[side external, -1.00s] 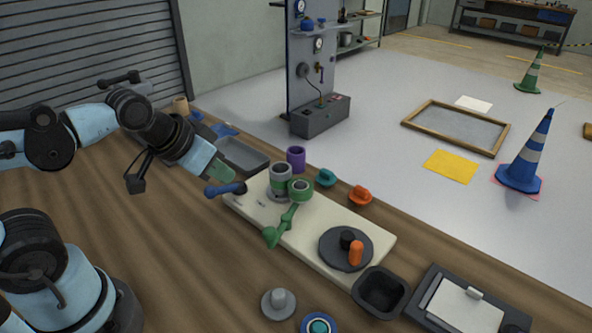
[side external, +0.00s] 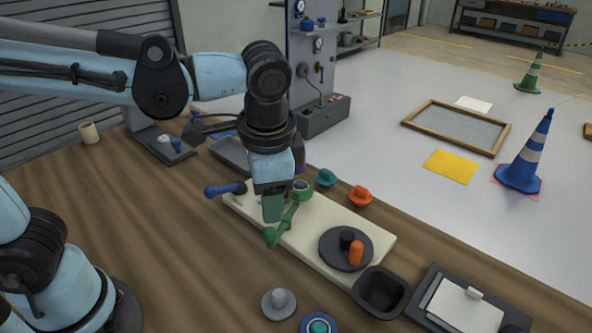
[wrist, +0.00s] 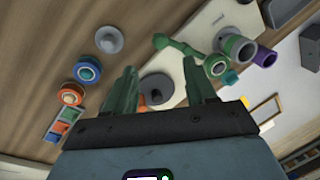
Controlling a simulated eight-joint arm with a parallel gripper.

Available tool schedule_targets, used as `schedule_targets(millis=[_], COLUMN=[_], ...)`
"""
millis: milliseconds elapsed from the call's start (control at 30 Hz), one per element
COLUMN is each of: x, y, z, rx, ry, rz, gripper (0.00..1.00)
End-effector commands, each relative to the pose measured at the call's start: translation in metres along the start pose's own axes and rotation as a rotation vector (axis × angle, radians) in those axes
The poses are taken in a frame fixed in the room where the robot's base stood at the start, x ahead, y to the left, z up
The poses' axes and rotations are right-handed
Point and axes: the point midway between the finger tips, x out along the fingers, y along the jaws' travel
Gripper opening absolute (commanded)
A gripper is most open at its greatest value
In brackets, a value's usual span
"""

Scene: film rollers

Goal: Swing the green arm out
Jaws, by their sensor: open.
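The green arm (side external: 287,219) lies over the cream board (side external: 312,236), running from a green-ringed roller (side external: 301,189) to a knobbed end near the board's front edge. It also shows in the wrist view (wrist: 182,47), beyond my fingers. My gripper (side external: 272,208) points down, its fingers overlapping the arm's left side in the side view; I cannot tell whether they touch it. In the wrist view my gripper (wrist: 160,85) is open, with green fingers spread apart and nothing held between them. My wrist hides the grey roller behind it in the side view.
A blue handle (side external: 225,189) juts from the board's left end. A dark disc (side external: 345,250) with black and orange pegs sits at the right end. A black bin (side external: 381,291), a grey knob (side external: 279,303) and a clipboard (side external: 466,305) lie nearby.

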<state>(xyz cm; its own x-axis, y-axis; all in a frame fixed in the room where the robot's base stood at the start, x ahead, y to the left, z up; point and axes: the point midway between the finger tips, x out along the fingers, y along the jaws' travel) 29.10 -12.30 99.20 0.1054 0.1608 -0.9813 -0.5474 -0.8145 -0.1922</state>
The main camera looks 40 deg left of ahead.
Motion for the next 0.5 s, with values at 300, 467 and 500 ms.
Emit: schedule_targets(millis=[300, 467, 500], x=[0.035, 0.057, 0.062], y=[0.0, -0.001, 0.0], z=[0.0, 0.0, 0.0], rx=[-0.003, -0.003, -0.003], ry=[0.0, 0.001, 0.001], rz=[0.0, 0.001, 0.001], gripper=[0.56, 0.56, 0.56])
